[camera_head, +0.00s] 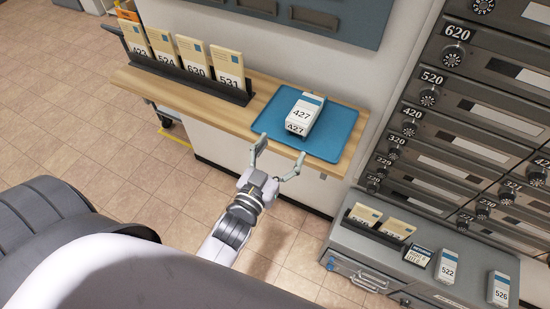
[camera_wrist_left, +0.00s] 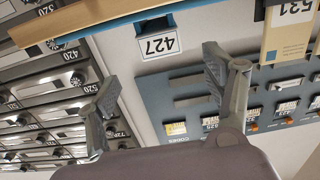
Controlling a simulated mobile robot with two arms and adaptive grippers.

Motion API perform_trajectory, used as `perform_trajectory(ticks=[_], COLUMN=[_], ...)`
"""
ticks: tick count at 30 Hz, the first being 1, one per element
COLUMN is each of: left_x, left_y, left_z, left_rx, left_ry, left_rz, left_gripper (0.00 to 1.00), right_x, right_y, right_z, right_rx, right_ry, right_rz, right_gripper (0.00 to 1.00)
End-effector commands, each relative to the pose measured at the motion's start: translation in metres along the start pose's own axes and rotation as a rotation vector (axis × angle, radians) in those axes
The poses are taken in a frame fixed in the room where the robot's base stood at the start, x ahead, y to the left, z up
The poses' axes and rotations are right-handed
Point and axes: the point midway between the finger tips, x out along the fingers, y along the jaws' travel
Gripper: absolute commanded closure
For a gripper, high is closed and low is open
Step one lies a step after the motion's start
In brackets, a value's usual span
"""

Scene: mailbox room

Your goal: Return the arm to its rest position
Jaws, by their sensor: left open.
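My left gripper (camera_head: 275,164) is open and empty, in front of the wooden shelf's front edge. Its two spread fingers (camera_wrist_left: 160,95) also show in the left wrist view. A white box labelled 427 (camera_head: 304,113) stands on a blue mat (camera_head: 337,144) on the shelf, just beyond the fingers and apart from them. The box's 427 label also shows upside down in the left wrist view (camera_wrist_left: 159,45). My right gripper is not in view.
The wooden shelf (camera_head: 190,97) carries a dark rack (camera_head: 188,78) of numbered envelopes. Grey numbered mailboxes (camera_head: 460,105) stand at the right. A grey cabinet (camera_head: 390,258) at the lower right holds more envelopes and boxes. The tiled floor (camera_head: 70,110) at the left is open.

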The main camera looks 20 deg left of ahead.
Motion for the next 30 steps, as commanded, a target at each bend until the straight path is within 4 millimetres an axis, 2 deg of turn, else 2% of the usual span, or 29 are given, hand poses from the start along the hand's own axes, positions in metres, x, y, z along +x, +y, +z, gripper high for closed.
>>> perform_trajectory(ticks=[15, 30], left_x=[-0.028, -0.029], left_y=[0.000, 0.000], left_z=[0.000, 0.000], left_rx=[0.001, 0.000], left_ry=[0.000, 0.001], left_rz=[0.000, 0.000], left_gripper=[0.25, 0.25], right_x=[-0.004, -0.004], right_y=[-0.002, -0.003], right_z=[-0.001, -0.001], right_rx=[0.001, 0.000], right_ry=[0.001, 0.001], right_rz=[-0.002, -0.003], right_gripper=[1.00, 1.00])
